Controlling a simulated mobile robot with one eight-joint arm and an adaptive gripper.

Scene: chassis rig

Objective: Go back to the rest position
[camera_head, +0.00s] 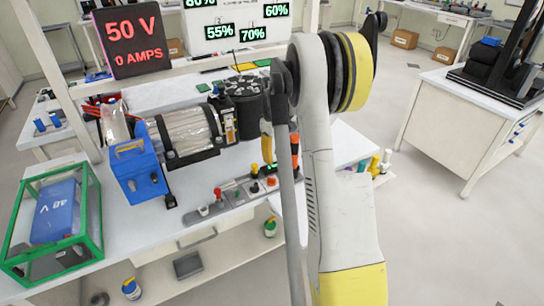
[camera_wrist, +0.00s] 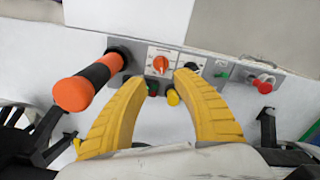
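My gripper (camera_wrist: 160,78) shows in the wrist view with two curved yellow fingers set apart. It is open, with a clear gap and nothing gripped. Its tips are over the near edge of a grey control panel (camera_wrist: 206,66), close to an orange rotary knob (camera_wrist: 160,64). A yellow knob (camera_wrist: 172,97) and a green one show in the gap between the fingers. An orange-and-black handle (camera_wrist: 88,83) stands left of the fingers. In the head view my arm hides most of the gripper; only a bit of yellow shows beside the arm, above the panel (camera_head: 218,207).
The white workbench (camera_head: 130,225) carries a blue machine (camera_head: 137,167), a motor with a clear cylinder, and a green-framed case (camera_head: 62,262) with a blue 48 V box inside. A display (camera_head: 130,40) reads 50 V, 0 AMPS. Open floor lies right, before another bench (camera_head: 450,130).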

